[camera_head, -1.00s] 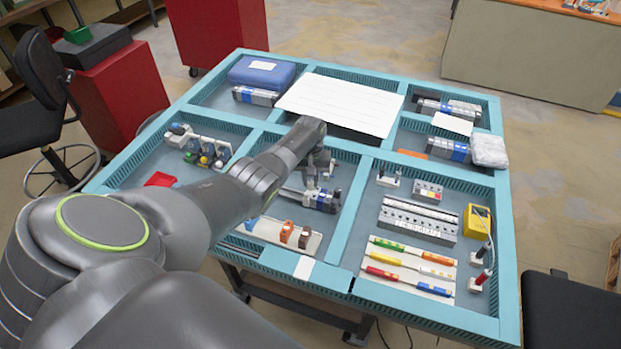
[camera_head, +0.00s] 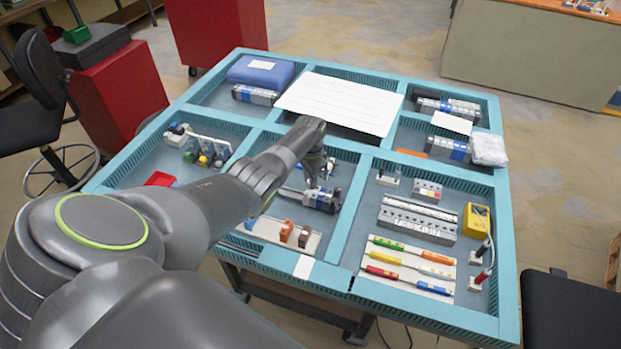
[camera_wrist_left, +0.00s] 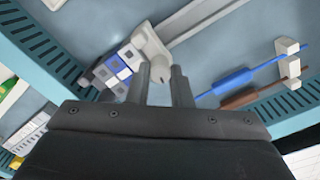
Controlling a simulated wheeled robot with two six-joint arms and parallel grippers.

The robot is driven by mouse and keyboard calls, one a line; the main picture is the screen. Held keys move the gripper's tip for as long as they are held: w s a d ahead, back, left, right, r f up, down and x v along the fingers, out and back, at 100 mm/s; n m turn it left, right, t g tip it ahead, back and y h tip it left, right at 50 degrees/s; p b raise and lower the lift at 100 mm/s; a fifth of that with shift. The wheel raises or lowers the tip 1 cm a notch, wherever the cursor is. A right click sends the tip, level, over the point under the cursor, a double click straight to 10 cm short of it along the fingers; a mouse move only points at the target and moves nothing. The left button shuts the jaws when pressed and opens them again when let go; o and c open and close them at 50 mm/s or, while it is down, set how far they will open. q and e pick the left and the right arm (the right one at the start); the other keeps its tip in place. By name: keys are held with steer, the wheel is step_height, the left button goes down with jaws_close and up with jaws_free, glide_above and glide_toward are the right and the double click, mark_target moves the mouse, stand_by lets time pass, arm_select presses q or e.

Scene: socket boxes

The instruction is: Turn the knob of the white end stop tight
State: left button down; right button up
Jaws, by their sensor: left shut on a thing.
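The white end stop (camera_wrist_left: 151,42) sits at the end of a row of grey, white and blue modules (camera_wrist_left: 112,72) on a rail in the left wrist view. In the head view these modules (camera_head: 323,200) lie in the middle compartment of the turquoise table. My left gripper (camera_head: 316,184) points down over the end of the row. In the wrist view its two fingers (camera_wrist_left: 162,72) stand either side of the small knob (camera_wrist_left: 160,74), shut on it. The fingers and wrist hide part of the end stop in the head view. My right gripper is not in view.
Blue and brown screwdriver-like rods (camera_wrist_left: 238,82) rest in a white holder (camera_wrist_left: 288,62) nearby. Turquoise divider walls (camera_head: 348,228) ring the compartment. Orange-brown blocks (camera_head: 287,231) stand on a white plate in front. A white sheet (camera_head: 340,103) covers the back middle.

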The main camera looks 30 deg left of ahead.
arm_select(q)
steer(key=m, duration=0.4)
steer(key=shift+m, duration=0.4)
steer(key=m, duration=0.3)
steer(key=shift+m, duration=0.3)
steer(key=m, duration=0.3)
steer(key=shift+b, duration=0.35)
steer(key=shift+m, duration=2)
steer(key=c, duration=1.6)
jaws_free()
steer(key=shift+o, duration=0.2)
